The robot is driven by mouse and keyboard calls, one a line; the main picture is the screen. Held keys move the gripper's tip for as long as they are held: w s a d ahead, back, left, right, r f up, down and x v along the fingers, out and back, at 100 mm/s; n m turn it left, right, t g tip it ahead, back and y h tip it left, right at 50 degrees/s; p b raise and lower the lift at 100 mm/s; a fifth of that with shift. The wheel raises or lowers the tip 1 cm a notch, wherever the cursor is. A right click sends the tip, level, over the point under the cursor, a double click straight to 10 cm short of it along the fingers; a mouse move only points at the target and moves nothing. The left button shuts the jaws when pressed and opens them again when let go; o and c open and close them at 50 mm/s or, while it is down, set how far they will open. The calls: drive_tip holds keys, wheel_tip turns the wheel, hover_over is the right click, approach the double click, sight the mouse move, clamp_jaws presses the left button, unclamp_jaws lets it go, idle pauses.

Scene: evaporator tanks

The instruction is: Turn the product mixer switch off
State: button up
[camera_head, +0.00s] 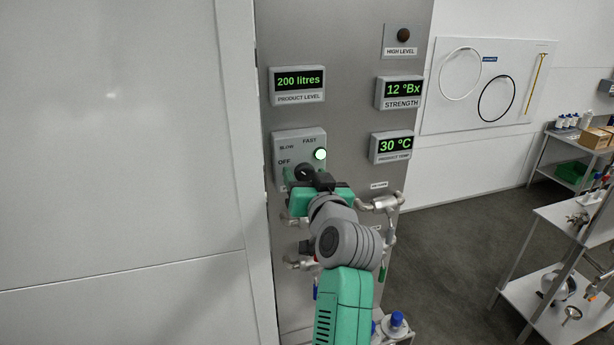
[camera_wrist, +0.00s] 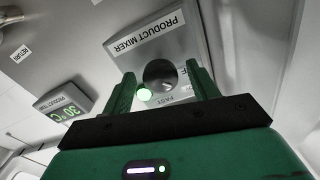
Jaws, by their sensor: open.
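The product mixer switch is a grey plate (camera_head: 313,138) with OFF, SLOW and FAST marks and a dark round knob (camera_head: 304,171). A lit green lamp (camera_head: 320,154) sits beside the knob. My green gripper (camera_head: 302,178) is at the knob in the head view and covers the lower part of the plate. In the wrist view the PRODUCT MIXER plate (camera_wrist: 150,37) appears upside down, and the knob (camera_wrist: 160,75) lies between the two open fingers of my gripper (camera_wrist: 160,80). Contact with the knob and its pointer's setting cannot be told.
Displays for product level (camera_head: 298,82), strength (camera_head: 401,90) and product temperature (camera_head: 392,146) are on the same steel panel. Pipes and a valve (camera_head: 381,203) stick out at the lower right of my gripper. Shelves with bottles (camera_head: 565,122) stand far right.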

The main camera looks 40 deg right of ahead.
drive_tip(key=c, duration=1)
drive_tip(key=shift+n, duration=0.3)
drive_tip(key=n+b, duration=0.2)
drive_tip(key=shift+d+f+n, duration=0.1)
drive_tip(key=shift+f+n, duration=0.05)
drive_tip(key=shift+n, duration=0.15)
drive_tip(key=n+b, duration=0.2)
drive_tip(key=n, duration=0.3)
drive_tip(key=shift+n, duration=0.3)
drive_tip(key=shift+r, duration=0.2)
drive_tip(key=o, duration=1)
